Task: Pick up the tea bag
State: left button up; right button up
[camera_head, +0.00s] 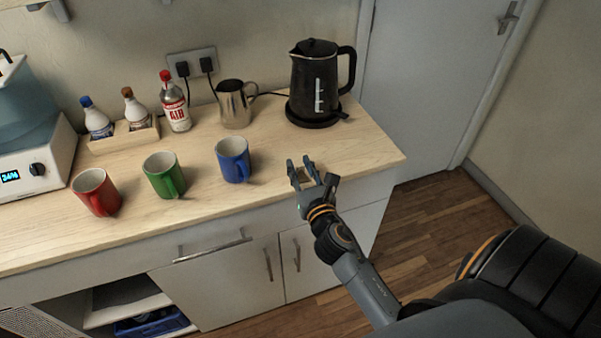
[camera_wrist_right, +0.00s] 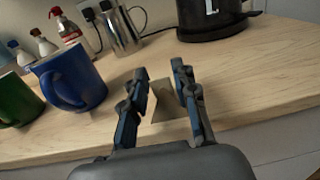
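The tea bag (camera_wrist_right: 172,107) is a small flat tan piece, seen between the fingers of my right gripper (camera_wrist_right: 163,88) in the right wrist view. It looks to be at the counter's surface, with a finger on either side. In the head view the right gripper (camera_head: 305,172) is at the counter's front edge, right of the blue mug, and the tea bag (camera_head: 300,176) shows as a small brown patch between the fingers, partly hidden by them. The fingers stand apart, and I see no clear grip on the bag. My left gripper is not in view.
On the wooden counter (camera_head: 225,195) stand a blue mug (camera_head: 233,160), a green mug (camera_head: 163,176), a red mug (camera_head: 95,193), a metal pitcher (camera_head: 235,106) and a black kettle (camera_head: 313,85). Bottles stand at the back left. The counter's right end is clear.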

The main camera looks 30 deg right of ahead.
jog(key=shift+c, duration=0.2)
grip_shut()
dwell(0.4)
